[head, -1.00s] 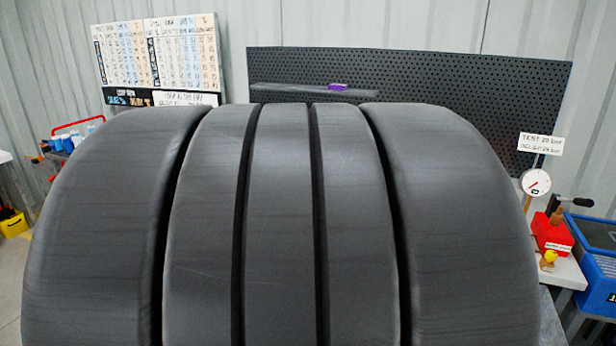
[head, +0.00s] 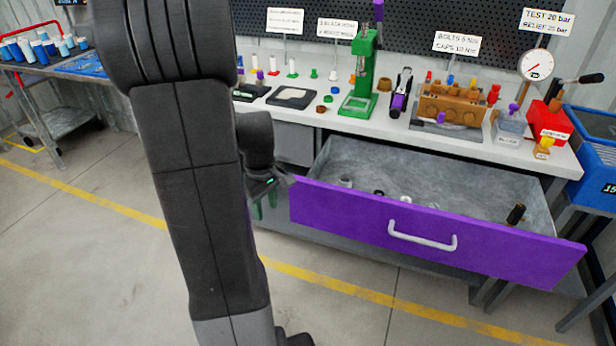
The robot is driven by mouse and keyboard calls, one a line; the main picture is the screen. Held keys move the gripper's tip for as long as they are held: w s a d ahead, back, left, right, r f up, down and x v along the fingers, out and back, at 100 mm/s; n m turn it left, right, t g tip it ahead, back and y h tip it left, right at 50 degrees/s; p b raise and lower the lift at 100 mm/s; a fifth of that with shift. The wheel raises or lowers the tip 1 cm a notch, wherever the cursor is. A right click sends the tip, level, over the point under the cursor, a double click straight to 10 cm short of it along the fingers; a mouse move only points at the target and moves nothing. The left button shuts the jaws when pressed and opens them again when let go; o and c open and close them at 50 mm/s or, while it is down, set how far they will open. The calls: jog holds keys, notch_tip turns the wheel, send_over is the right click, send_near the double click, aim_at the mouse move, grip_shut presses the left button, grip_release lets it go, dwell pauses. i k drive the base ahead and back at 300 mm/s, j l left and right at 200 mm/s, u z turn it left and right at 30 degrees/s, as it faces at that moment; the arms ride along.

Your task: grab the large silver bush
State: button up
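A purple-fronted drawer (head: 440,235) stands open below the workbench. Several small parts lie on its grey floor. A silver cylindrical piece (head: 346,181) is near the left end, and a small dark-and-light piece (head: 378,193) lies to its right. Another small silver piece (head: 405,199) lies further right. I cannot tell for sure which silver piece is the large bush. A black cylinder (head: 516,214) leans near the right end. My gripper (head: 272,186) is left of the drawer, partly hidden by my arm, and its fingers cannot be made out clearly.
The bench above holds a green press (head: 362,75), a brown pump block (head: 450,103), a red box (head: 548,122) and a gauge (head: 536,65). A blue crate (head: 590,165) stands at right. The drawer's silver handle (head: 422,236) sticks out forward. Open floor lies in front.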

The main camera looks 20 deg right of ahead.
aim_at(349, 185)
jog(key=i+l+u, duration=0.15)
jog(key=u, duration=1.75)
jog(key=i+l+u, duration=0.1)
jog(key=u, duration=0.35)
jog(key=l+u, duration=0.45)
jog(key=l+z, duration=0.2)
jog(key=z, duration=0.15)
jog(key=i+l+z, duration=0.1)
jog(key=z, duration=0.25)
jog(key=l+z, duration=0.1)
jog(key=z, duration=0.8)
jog(key=i+l+z, duration=0.1)
jog(key=z, duration=0.75)
jog(key=i+z, duration=0.1)
jog(key=z, duration=0.8)
jog(key=i+z, duration=0.1)
jog(key=z, duration=0.8)
jog(key=i+j, duration=0.05)
